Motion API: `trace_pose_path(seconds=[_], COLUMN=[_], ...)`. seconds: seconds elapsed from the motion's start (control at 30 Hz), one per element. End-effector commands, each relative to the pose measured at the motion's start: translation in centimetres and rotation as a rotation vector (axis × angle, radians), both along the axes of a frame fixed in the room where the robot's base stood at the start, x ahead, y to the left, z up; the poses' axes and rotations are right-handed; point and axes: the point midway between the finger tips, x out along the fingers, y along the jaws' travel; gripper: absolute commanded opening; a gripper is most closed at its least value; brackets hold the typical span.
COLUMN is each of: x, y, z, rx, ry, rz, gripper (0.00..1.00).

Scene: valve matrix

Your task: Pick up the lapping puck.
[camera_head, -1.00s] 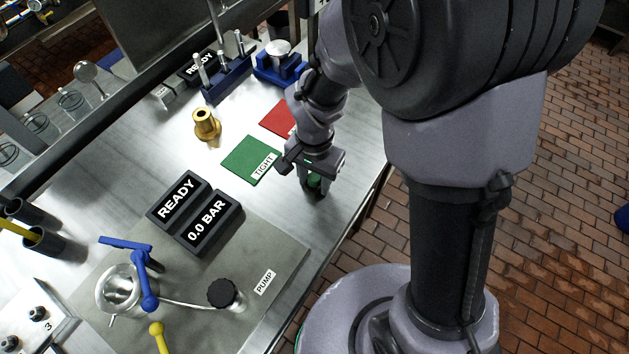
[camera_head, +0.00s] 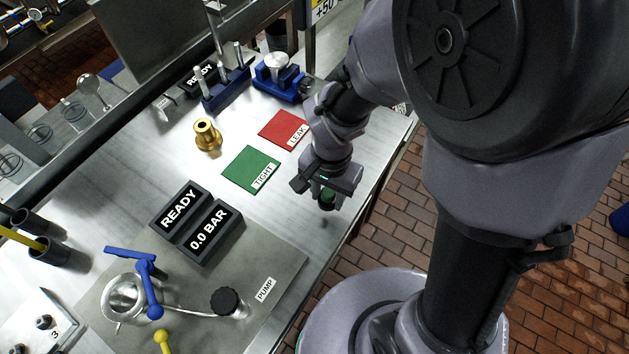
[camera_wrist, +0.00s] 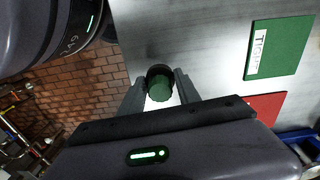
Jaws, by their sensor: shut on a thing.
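The lapping puck (camera_wrist: 160,88) shows in the wrist view as a green-topped round piece with a dark rim, between the two fingers of my gripper (camera_wrist: 160,92). My gripper is shut on it. In the head view my gripper (camera_head: 326,200) is over the front edge side of the steel table, with the green puck (camera_head: 327,194) partly hidden between its fingers. I cannot tell whether the puck touches the table or hangs just above it.
A green TIGHT mat (camera_head: 250,170) and a red LEAK mat (camera_head: 284,131) lie left of and behind my gripper. A brass fitting (camera_head: 207,134), display boxes (camera_head: 197,222) and a pump plate (camera_head: 280,262) stand further left. Blue fixtures (camera_head: 277,80) stand at the back.

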Motion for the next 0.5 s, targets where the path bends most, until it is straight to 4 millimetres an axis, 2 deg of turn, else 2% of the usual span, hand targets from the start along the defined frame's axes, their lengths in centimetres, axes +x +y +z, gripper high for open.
trace_pose_path(seconds=[0.2,0.23,0.3,0.5], x=[-5.2,-5.0,-5.4,-7.4], y=[-3.9,-3.9,-4.4,-5.7], z=[0.7,-0.1,-0.4,0.1], rx=[0.001,0.002,0.001,0.001], ry=[-0.001,-0.008,-0.009,-0.008], rz=[-0.005,-0.004,-0.002,-0.003], gripper=[0.00,0.00,0.00,0.00])
